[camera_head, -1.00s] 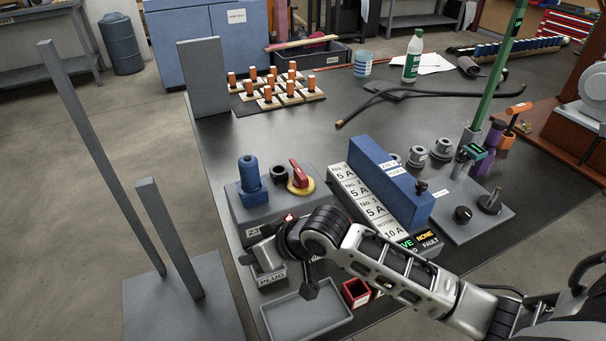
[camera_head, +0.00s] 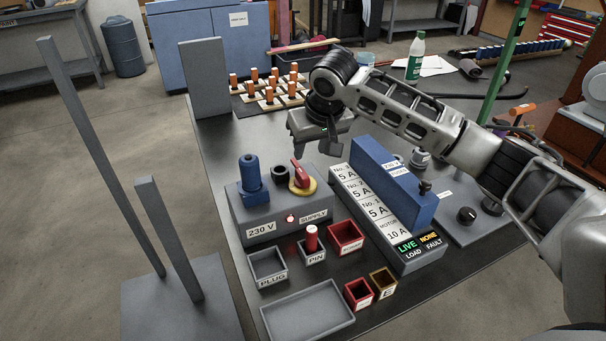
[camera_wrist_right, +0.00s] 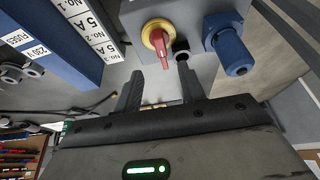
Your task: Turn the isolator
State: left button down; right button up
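The isolator (camera_head: 301,178) is a red handle on a round yellow base, on top of the grey 230 V supply box (camera_head: 262,229). In the right wrist view the isolator (camera_wrist_right: 158,38) lies just beyond the fingertips, its red handle pointing down toward them. My right gripper (camera_head: 315,150) hangs above and behind the isolator in the head view, fingers downward. In the right wrist view my right gripper (camera_wrist_right: 160,85) has its fingers apart with nothing between them, clear of the handle. My left gripper is not in view.
A blue plug (camera_head: 250,175) and a black socket (camera_head: 280,173) stand left of the isolator. The blue fuse cover (camera_head: 385,180) is to the right. Small trays, one labelled PLUG (camera_head: 268,265), sit in front. The panel reads LIVE (camera_head: 407,247).

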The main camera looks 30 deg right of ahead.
aim_at(303, 174)
jog(key=b+x, duration=0.1)
jog(key=x, duration=1)
jog(key=shift+w+f, duration=0.1)
jog(key=shift+f, duration=0.05)
grip_shut()
